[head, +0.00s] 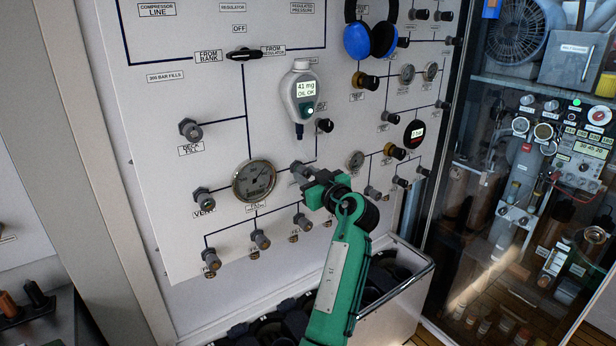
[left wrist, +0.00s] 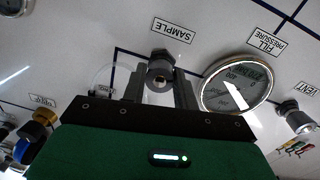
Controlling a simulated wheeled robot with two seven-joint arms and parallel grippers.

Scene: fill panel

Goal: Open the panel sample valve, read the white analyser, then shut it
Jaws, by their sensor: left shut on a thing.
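The sample valve (left wrist: 161,70) is a dark hex-bodied knob under an upside-down SAMPLE label in the left wrist view. My left gripper (left wrist: 160,88) is shut on it, one finger on each side. In the head view my green left gripper (head: 308,180) reaches the panel (head: 220,110) from below, and the grey valve stem (head: 298,168) shows at its tips. The knob's turn position is unclear. The white analyser (head: 302,96) is mounted on the panel above the gripper. Its lit display seems to read 41 mg, OIL OK. My right gripper is in neither view.
A fill pressure gauge (head: 254,181) is close left of the gripper; other valves and small gauges surround it. Blue ear defenders (head: 370,38) hang above. A metal-edged bin (head: 408,290) stands below, and a glass-fronted cabinet (head: 530,180) is at right.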

